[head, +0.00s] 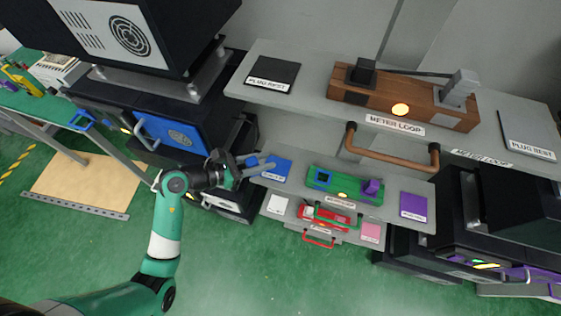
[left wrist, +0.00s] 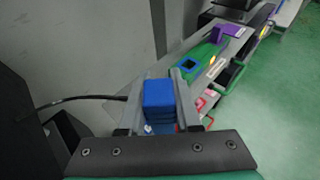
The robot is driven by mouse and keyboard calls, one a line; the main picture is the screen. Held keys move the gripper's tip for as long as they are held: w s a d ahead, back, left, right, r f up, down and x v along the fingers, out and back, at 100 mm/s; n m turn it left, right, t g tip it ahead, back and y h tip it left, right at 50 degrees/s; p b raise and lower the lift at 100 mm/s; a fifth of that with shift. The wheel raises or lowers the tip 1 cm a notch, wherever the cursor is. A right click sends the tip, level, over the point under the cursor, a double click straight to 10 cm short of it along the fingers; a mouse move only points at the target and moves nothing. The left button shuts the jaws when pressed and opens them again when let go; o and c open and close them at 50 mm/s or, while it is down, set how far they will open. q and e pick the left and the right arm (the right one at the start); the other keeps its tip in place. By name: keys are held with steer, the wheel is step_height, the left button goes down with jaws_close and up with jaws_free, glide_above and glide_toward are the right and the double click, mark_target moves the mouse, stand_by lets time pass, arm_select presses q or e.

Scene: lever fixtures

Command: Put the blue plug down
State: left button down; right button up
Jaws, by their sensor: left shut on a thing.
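My left gripper (head: 262,167) is over the left part of the lower shelf, beside and partly over a blue pad (head: 281,167). In the left wrist view it is shut on the blue plug (left wrist: 158,98), which sits between the two fingers. In the head view the plug is mostly hidden by the fingers. I cannot tell whether its underside touches the pad. The green fixture (head: 345,195) to the right has an empty-looking blue-rimmed socket (head: 322,177). My right gripper is in neither view.
A purple plug (head: 373,187) stands on the green fixture's right end, with a purple pad (head: 413,207) beyond. The upper shelf holds a wooden meter loop fixture (head: 400,97) and grey rest pads. A copper handle (head: 392,152) hangs between shelves. A blue-fronted box (head: 172,135) stands left.

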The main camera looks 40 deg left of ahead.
arm_select(q)
steer(key=w+f+b, duration=0.1)
steer(key=w+f, duration=0.1)
steer(key=w, duration=0.1)
steer(key=w+f+b, duration=0.2)
steer(key=w+f, duration=0.1)
steer(key=w+f+b, duration=0.1)
steer(key=w+f, duration=0.1)
steer(key=shift+w+a+f+b, duration=0.15)
steer(key=shift+w+a+b, duration=0.15)
steer(key=shift+w+a, duration=0.1)
steer(key=shift+w, duration=0.25)
steer(key=shift+w+f, duration=0.15)
steer(key=shift+f, duration=0.2)
step_height(320, 180, down, 3)
steer(key=shift+f+b, duration=0.15)
steer(key=shift+b, duration=1.1)
steer(key=shift+w, duration=0.1)
steer(key=c, duration=1.1)
jaws_free()
steer(key=o, duration=0.5)
